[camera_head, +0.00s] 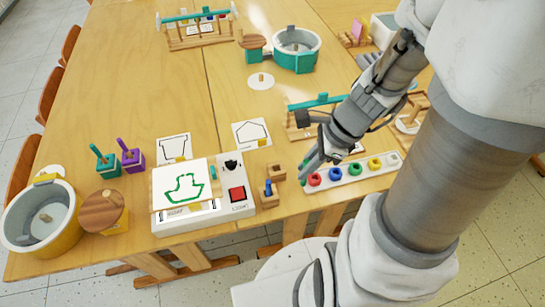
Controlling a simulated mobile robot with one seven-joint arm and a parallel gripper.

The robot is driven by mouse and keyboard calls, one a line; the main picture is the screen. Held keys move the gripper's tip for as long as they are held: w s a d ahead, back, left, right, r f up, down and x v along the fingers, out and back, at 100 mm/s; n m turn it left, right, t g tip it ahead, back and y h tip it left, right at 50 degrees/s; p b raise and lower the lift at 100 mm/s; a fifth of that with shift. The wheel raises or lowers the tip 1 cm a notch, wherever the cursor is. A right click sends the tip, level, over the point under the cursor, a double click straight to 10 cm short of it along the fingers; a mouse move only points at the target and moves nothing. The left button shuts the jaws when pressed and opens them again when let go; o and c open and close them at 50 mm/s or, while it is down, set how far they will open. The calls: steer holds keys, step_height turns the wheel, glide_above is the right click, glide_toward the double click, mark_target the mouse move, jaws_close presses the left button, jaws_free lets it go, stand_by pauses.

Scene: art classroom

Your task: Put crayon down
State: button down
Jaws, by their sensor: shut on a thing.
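My gripper (312,162) is at the near edge of the table, above the left end of a white tray (389,174). It is shut on a crayon, of which little shows; a small green bit appears at the fingertips. The tray holds a row of round coloured pieces in red, blue, green and yellow. To the left, a white drawing device (214,213) carries a sheet with a green boat outline (184,189). A red button (237,194) is on its right side. I cannot tell whether the crayon touches the tray.
Small wooden blocks (269,194) stand between the device and the tray. Outline cards (251,132) lie behind. A yellow-and-white tub (45,215), a teal tub (296,50) and small teal and purple boxes (131,158) stand on the table. The table's middle left is clear.

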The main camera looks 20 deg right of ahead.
steer(key=b, duration=0.3)
glide_above(272, 167)
steer(key=d, duration=0.1)
step_height(272, 167, down, 7)
steer(key=shift+s+d+f+b, duration=0.15)
steer(key=shift+f+b, duration=0.15)
steer(key=shift+f, duration=0.65)
steer(key=shift+s+f+b, duration=0.1)
steer(key=shift+f+b, duration=0.2)
steer(key=shift+f, duration=0.65)
steer(key=shift+f, duration=0.1)
steer(key=shift+f, duration=0.15)
steer(key=c, duration=0.9)
jaws_free()
